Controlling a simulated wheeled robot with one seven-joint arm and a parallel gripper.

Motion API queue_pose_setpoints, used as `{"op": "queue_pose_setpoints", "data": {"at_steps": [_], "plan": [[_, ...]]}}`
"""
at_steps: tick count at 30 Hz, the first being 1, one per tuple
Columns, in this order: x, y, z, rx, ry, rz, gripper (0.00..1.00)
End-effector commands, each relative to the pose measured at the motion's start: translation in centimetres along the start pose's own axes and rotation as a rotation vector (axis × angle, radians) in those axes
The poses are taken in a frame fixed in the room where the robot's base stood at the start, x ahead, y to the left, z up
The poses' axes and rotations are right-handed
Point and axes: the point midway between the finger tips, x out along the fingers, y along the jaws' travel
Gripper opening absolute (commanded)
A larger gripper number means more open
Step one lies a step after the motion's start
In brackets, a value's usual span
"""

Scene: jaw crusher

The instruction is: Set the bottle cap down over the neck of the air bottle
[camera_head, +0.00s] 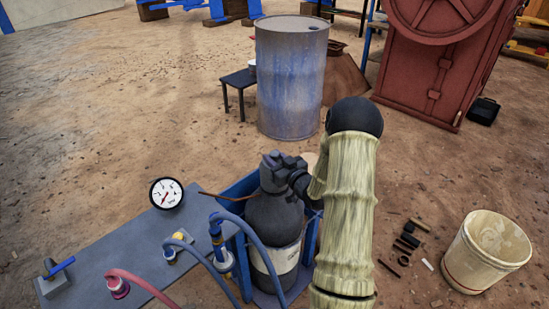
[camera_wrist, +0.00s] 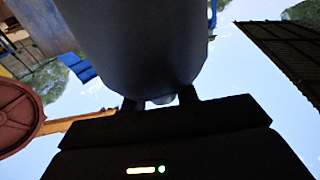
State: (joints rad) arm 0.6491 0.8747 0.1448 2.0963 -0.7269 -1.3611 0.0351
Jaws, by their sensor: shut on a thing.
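The air bottle (camera_head: 270,222) is dark grey with a pale label low on its side and stands upright in a blue frame. The grey bottle cap (camera_head: 268,180) is at the top of the bottle, in line with its neck. The neck itself is hidden, and I cannot tell whether the cap rests on the bottle or hangs just above it. My gripper (camera_head: 287,172) comes in from the right and is shut on the cap.
A panel (camera_head: 125,248) with a white gauge (camera_head: 166,193), valves and hoses lies left of the bottle. A blue hose (camera_head: 255,245) passes in front of the bottle. A blue drum (camera_head: 290,85) stands behind. A pale bucket (camera_head: 487,252) and small loose parts lie right.

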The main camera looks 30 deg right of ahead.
Motion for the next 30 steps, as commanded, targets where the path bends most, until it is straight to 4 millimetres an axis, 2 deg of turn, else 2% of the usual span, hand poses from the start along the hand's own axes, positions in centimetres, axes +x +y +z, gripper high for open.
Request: {"op": "queue_pose_setpoints", "data": {"at_steps": [6, 17, 18, 21, 30], "plan": [[0.03, 0.01, 1.06, -0.001, 0.002, 0.0, 0.0], [0.03, 0.01, 1.12, -0.001, 0.002, 0.0, 0.0], [0.03, 0.01, 1.12, -0.001, 0.002, 0.0, 0.34], [0.03, 0.01, 1.13, -0.001, 0.002, 0.0, 0.53], [-0.05, 0.01, 1.26, 0.0, -0.001, 0.0, 0.55]]}}
